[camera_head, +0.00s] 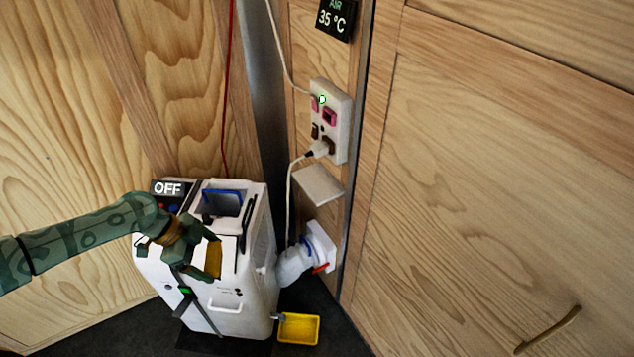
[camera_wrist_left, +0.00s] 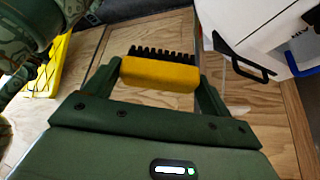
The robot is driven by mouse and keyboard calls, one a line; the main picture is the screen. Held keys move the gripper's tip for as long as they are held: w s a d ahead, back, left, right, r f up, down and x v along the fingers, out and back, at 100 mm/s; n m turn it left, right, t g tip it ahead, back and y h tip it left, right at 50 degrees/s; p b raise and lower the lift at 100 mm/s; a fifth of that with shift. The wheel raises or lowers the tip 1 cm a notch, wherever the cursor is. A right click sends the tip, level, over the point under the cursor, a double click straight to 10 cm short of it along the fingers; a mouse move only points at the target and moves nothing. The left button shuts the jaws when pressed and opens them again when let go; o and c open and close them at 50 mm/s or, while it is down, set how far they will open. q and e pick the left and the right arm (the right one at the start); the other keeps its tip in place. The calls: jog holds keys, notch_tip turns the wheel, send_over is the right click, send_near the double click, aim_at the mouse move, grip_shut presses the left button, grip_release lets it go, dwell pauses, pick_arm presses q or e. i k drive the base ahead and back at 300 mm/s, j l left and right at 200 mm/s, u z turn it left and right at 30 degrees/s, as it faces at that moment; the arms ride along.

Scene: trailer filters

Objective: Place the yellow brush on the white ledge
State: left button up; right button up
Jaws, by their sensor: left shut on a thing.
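My left gripper (camera_head: 200,258) is shut on the yellow brush (camera_head: 213,259), in front of the white machine's face in the head view. In the left wrist view, the brush (camera_wrist_left: 158,74) sits crosswise between the two green fingers (camera_wrist_left: 158,84), its black bristles pointing away from the palm. The white ledge (camera_head: 319,186) is a small shelf on the wall below the socket panel. It looks empty, and the gripper is to its lower left, apart from it. My right gripper is not in view.
The white machine (camera_head: 232,306) carries an OFF sign (camera_head: 167,188). A white pipe (camera_head: 295,265) joins it to the wall. A white cable hangs from the socket panel (camera_head: 331,120) beside the ledge. A yellow tray (camera_head: 299,329) lies on the dark floor. A wooden door with a handle (camera_head: 548,329) is right.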

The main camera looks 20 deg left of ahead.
aim_at(317, 181)
jog(key=i+j, duration=0.1)
jog(key=i, duration=0.9)
